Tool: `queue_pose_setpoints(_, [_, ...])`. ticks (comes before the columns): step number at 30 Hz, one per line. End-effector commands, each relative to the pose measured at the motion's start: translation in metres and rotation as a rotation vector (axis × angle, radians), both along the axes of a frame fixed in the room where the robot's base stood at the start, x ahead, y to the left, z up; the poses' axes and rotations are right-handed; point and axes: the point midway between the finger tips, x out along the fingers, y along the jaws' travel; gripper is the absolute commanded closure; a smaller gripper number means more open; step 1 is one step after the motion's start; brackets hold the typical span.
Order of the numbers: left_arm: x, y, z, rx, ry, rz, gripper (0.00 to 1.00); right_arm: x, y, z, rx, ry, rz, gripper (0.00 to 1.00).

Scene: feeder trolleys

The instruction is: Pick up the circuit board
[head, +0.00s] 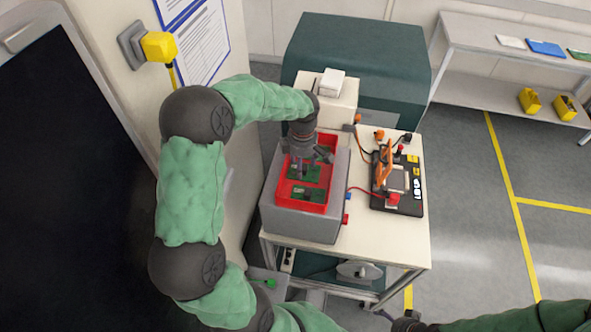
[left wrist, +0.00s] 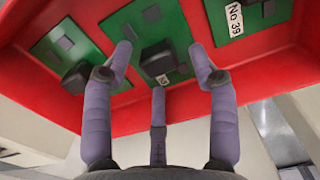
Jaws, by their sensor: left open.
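Green circuit boards lie in a red bin (head: 324,193) on the trolley. In the head view one board (head: 309,174) is close to my left gripper (head: 308,158) and another (head: 303,193) is nearer the front. The left wrist view shows a left board (left wrist: 62,42), a middle board (left wrist: 118,22) and a right board (left wrist: 265,14), with dark parts on them. My left gripper (left wrist: 160,62) is open and empty, its fingers spread in front of the middle board. Contact cannot be told. My right gripper (head: 408,322) shows only partly at the bottom edge, and its jaws are unclear.
The red bin sits in a grey box (head: 290,222) on the trolley top (head: 400,235). A black device (head: 405,182) with orange cables stands to its right. A dark green machine (head: 375,60) is behind. A wall panel is left of the arm. Floor on the right is clear.

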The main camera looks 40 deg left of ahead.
Motion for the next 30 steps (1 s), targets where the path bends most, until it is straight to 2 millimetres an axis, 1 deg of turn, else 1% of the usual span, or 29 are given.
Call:
queue_pose_setpoints(1, [0.0001,-0.0034,-0.0067,0.000,0.001,-0.001,0.41,0.0002,-0.0002,-0.0049,0.000,-0.001,-0.001,0.00])
queue_pose_setpoints(3, [0.0001,-0.0054,-0.0093,0.000,0.001,0.000,0.41,0.0003,-0.0004,-0.0061,0.000,-0.001,-0.001,0.00])
queue_pose_setpoints(10, [0.0001,-0.0056,-0.0088,0.000,0.000,0.001,0.41,0.0007,-0.0007,-0.0051,0.000,-0.001,-0.003,0.00])
queue_pose_setpoints(11, [0.0000,-0.0055,-0.0088,0.000,0.000,0.001,0.44,0.0006,-0.0006,-0.0051,0.000,-0.001,-0.003,0.00])
queue_pose_setpoints(12, [0.0000,-0.0055,-0.0088,0.000,0.000,0.001,0.55,0.0006,-0.0006,-0.0051,0.000,-0.001,-0.003,0.00])
queue_pose_setpoints(14, [0.0001,-0.0054,-0.0088,0.000,0.000,0.001,0.72,0.0005,-0.0005,-0.0050,0.000,-0.001,-0.001,0.00])
queue_pose_setpoints(15, [0.0001,-0.0054,-0.0088,0.000,0.000,0.001,0.83,0.0005,-0.0005,-0.0050,0.000,-0.001,-0.001,0.00])
queue_pose_setpoints(17, [0.0000,-0.0054,-0.0089,0.000,0.001,0.001,1.00,0.0005,-0.0005,-0.0051,0.000,-0.001,-0.001,0.00])
queue_pose_setpoints(30, [-0.0001,-0.0046,-0.0079,0.000,0.001,0.001,1.00,0.0005,-0.0005,-0.0044,0.000,-0.001,-0.001,0.00])
